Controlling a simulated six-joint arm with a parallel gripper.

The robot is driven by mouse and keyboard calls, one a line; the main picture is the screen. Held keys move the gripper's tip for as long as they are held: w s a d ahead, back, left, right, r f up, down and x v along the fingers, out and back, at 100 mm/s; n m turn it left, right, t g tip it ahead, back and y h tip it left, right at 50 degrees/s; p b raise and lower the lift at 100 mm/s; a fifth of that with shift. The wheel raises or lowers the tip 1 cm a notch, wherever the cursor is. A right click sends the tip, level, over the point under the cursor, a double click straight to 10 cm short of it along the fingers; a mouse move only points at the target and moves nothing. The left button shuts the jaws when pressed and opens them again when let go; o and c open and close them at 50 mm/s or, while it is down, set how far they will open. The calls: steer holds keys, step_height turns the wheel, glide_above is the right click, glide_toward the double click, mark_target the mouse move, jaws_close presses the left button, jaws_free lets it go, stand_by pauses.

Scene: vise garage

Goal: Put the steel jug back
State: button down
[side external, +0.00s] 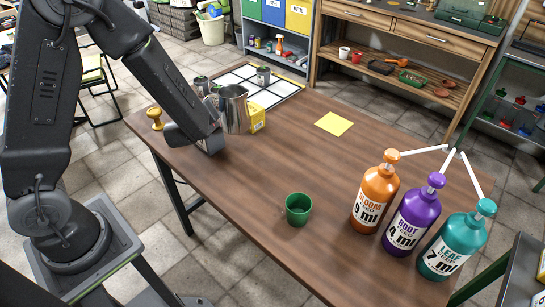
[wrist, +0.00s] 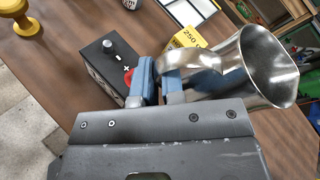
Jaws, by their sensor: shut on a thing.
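The steel jug (side external: 235,110) is shiny, open-topped and looks roughly upright in the side view, at the far left part of the table. In the wrist view the jug (wrist: 258,68) is at the right, its mouth facing right. My gripper (wrist: 160,78) is shut on the jug's handle (wrist: 195,60) between blue finger pads. In the side view my gripper (side external: 213,135) is just left of the jug, partly hidden. I cannot tell whether the jug's base touches the table.
A white gridded mat (side external: 270,85) holds cans. A yellow square (side external: 333,124), green cup (side external: 298,209) and three pump bottles (side external: 408,222) stand further right.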

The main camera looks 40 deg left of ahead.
steer(key=w+d+f, duration=0.2)
steer(key=d, duration=0.1)
steer(key=w+d+f, duration=0.2)
steer(key=d, duration=0.1)
steer(key=w+d+f, duration=0.2)
steer(key=d, duration=0.1)
steer(key=shift+d+f, duration=0.3)
steer(key=shift+d, duration=0.05)
steer(key=shift+f, duration=2.05)
steer(key=shift+f, duration=0.1)
steer(key=c, duration=1.2)
jaws_free()
steer(key=shift+c, duration=0.2)
